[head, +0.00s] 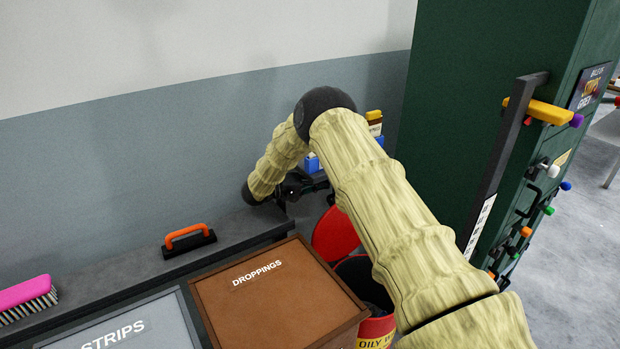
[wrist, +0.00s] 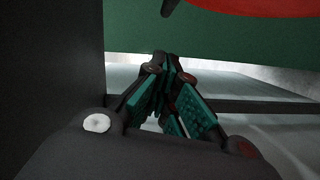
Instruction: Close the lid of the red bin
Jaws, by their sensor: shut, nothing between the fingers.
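The red bin (head: 377,331) stands right of the brown box, with "OILY W..." lettering on its yellow label and its mouth dark. My forearm hides much of it. Its red lid (head: 334,234) stands raised, tilted up at the back of the mouth. My gripper (head: 322,184) is behind and above the lid in the head view, partly hidden by my arm. In the wrist view my gripper (wrist: 167,68) is shut and empty, its teal-padded fingers together. A red surface (wrist: 255,6), apparently the lid, crosses the top of that view, apart from the fingertips.
A brown box marked DROPPINGS (head: 270,300) and a grey one marked STRIPS (head: 130,325) stand left of the bin. A ledge behind holds an orange-handled tool (head: 188,240) and a pink brush (head: 27,297). Blue containers (head: 312,163) sit behind my arm. A green cabinet (head: 480,100) rises right.

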